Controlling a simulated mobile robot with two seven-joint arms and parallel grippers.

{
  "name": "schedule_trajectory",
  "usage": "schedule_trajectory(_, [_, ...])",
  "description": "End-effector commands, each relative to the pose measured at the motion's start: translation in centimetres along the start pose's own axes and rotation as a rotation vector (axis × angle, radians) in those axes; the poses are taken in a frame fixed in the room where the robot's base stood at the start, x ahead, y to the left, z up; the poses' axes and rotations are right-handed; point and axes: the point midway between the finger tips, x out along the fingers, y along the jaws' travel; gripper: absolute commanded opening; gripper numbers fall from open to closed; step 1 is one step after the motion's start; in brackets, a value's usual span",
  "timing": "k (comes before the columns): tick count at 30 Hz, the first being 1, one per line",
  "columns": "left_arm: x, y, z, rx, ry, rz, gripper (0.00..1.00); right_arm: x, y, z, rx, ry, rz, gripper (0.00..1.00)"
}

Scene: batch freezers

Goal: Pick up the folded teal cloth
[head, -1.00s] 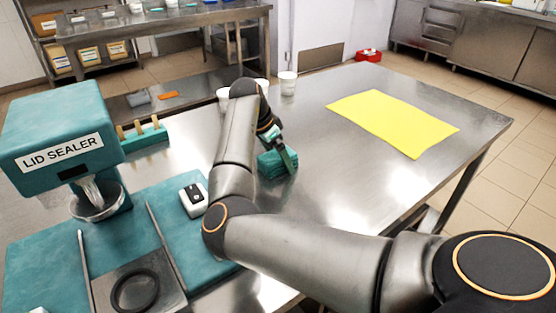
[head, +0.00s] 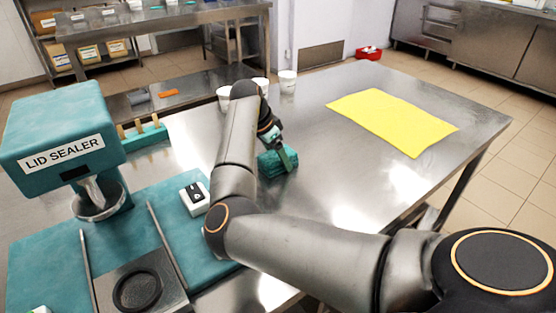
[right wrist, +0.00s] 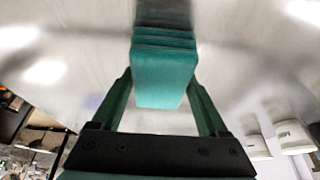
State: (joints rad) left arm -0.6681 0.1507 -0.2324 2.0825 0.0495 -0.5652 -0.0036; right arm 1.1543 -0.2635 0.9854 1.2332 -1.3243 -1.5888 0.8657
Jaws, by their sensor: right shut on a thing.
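The folded teal cloth (head: 270,165) lies on the steel table, just right of my right forearm, partly hidden behind the gripper. My right gripper (head: 285,161) reaches down to it from above. In the right wrist view the cloth (right wrist: 164,72) shows as a stacked, layered block between the two teal fingers of the right gripper (right wrist: 162,82). The fingers press on its two sides. The cloth looks to be still at table level. My left gripper is not in view.
A teal lid sealer (head: 62,130) stands at the left, with a white device (head: 194,198) on the teal base. White cups (head: 287,82) stand behind my arm. A yellow sheet (head: 392,120) lies at the right. The table between it and the cloth is clear.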

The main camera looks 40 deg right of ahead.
Motion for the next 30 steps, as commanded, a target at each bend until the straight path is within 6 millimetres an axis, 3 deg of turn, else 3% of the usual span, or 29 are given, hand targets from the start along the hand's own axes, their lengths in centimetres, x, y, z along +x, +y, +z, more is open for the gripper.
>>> schedule_trajectory(1, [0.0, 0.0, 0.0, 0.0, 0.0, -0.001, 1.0, 0.0, 0.0, 0.0, 0.0, 0.0, 0.0, 0.61])
schedule_trajectory(11, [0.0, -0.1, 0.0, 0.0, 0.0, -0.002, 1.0, 0.0, 0.0, 0.0, 0.0, 0.0, 0.0, 0.23])
schedule_trajectory(26, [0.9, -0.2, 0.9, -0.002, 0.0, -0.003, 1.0, -0.2, 0.0, 0.0, 0.002, -0.001, -0.002, 0.22])
schedule_trajectory(30, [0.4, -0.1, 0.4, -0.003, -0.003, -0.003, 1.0, -2.8, -0.1, -1.2, 0.002, 0.001, -0.003, 0.22])
